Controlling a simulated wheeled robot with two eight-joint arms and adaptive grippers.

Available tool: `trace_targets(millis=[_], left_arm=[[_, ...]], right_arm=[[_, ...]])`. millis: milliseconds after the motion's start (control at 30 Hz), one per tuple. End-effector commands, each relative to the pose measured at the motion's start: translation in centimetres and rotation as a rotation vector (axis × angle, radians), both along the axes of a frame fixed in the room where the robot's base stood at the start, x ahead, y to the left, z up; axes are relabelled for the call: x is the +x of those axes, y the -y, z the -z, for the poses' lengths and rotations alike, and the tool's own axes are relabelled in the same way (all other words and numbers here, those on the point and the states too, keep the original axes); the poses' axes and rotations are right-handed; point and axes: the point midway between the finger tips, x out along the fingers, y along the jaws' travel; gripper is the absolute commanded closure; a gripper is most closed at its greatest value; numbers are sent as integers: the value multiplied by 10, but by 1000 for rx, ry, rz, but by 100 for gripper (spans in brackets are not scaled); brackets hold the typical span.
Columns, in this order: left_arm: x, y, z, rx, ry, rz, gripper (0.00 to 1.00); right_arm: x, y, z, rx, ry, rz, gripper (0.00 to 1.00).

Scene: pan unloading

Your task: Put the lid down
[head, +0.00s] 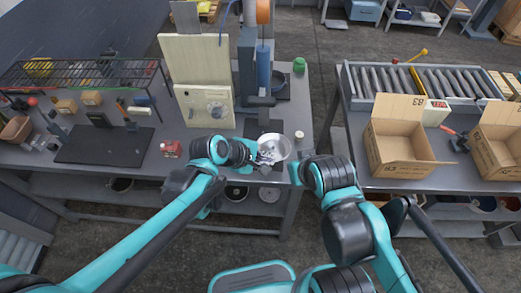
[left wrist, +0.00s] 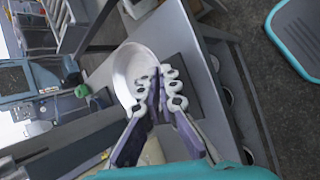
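A pale grey round dish-like thing (head: 277,146) shows at the front right of the left bench; I cannot tell whether it is the lid, the pan, or the lid on the pan. It also shows in the left wrist view (left wrist: 129,66), its rim beside the fingers. My left gripper (head: 267,156) is at its left front edge. In the left wrist view the left gripper's fingers (left wrist: 157,80) are close together and overlap its edge; whether they hold it is unclear. My right arm reaches up beside the bench's right end, and its fingers are hidden.
A dark mat (head: 106,145) and a small red item (head: 171,149) lie on the left bench. A cream box-shaped machine (head: 206,105) stands behind. A roller conveyor (head: 425,82) and open cardboard boxes (head: 400,150) are on the right table. A floor gap separates the tables.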

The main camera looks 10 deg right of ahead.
Motion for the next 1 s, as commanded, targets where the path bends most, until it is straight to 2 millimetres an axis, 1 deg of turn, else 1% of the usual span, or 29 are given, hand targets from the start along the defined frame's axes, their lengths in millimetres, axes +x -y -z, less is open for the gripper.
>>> trace_targets(millis=[33, 200, 300, 400, 567, 700, 800, 1000], left_arm=[[15, -3, 13, 0, 0, -5, 100], [55, -10, 36, 0, 0, -5, 100], [71, -13, 45, 0, 0, -4, 100], [81, -15, 50, -1, 0, -4, 100], [85, -16, 58, 0, 0, -2, 100], [85, -15, 80, 0, 0, -2, 100], [85, -15, 92, 0, 0, -2, 100], [84, -16, 92, 0, 0, -3, 100]], right_arm=[[0, 0, 9, 0, 0, 0, 100], [0, 0, 20, 0, 0, 0, 100], [0, 0, 24, 0, 0, 0, 100], [0, 0, 26, 0, 0, 0, 100], [0, 0, 29, 0, 0, 0, 100], [0, 0, 38, 0, 0, 0, 100], [0, 0, 43, 0, 0, 0, 100], [0, 0, 41, 0, 0, 0, 100]])
